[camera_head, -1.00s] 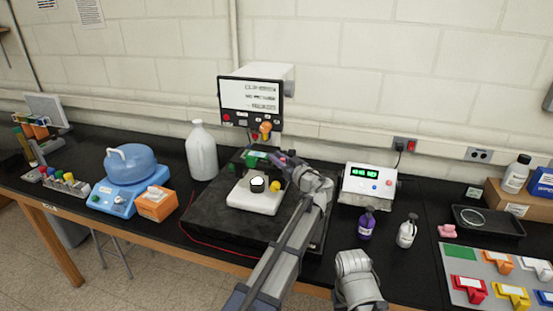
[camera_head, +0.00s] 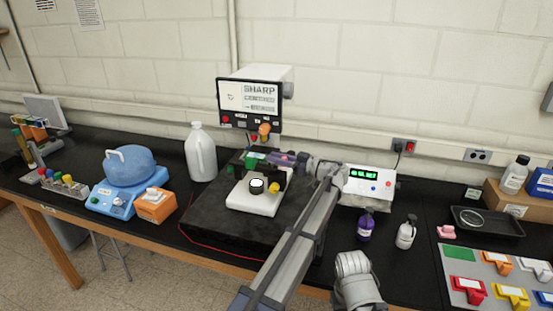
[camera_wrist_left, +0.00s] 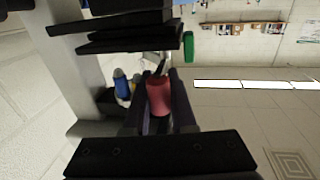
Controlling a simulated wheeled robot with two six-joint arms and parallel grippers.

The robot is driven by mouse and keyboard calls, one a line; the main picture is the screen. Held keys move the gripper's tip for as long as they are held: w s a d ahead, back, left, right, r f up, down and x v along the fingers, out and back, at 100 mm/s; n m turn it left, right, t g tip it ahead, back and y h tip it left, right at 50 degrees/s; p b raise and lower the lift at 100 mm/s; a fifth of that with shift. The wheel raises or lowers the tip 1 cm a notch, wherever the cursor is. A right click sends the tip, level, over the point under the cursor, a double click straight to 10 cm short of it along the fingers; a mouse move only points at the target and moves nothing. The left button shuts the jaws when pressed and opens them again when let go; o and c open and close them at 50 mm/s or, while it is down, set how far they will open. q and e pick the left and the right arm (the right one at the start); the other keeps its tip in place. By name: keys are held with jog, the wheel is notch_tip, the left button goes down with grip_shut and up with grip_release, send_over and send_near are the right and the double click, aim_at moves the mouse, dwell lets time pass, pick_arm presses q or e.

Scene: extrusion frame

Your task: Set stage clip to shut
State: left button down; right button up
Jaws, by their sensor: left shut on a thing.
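The microscope stands on a dark slab, with a white base (camera_head: 250,203) and a screen (camera_head: 249,97) that reads SHARP at its top. My left gripper (camera_head: 279,159) reaches in from the right, level with the microscope's stage, beside a green part (camera_head: 254,156). In the left wrist view the fingers are shut on a red knob (camera_wrist_left: 159,97), which looks like the stage clip's handle. The rest of the clip is hidden by my gripper and the dark stage plates (camera_wrist_left: 125,30). My right gripper is not in view; only my right arm shows at the bottom.
A white control box (camera_head: 368,186) with a green display stands right of the slab, close to my left arm. Purple (camera_head: 366,226) and white (camera_head: 406,233) bottles stand in front of it. A white jug (camera_head: 201,155) stands left of the microscope.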

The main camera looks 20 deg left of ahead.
pick_arm(q)
jog(key=c, duration=0.7)
grip_release()
jog(key=shift+c, duration=0.2)
jog(key=v, duration=0.7)
jog(key=shift+d, duration=0.4)
jog(key=shift+s, duration=0.1)
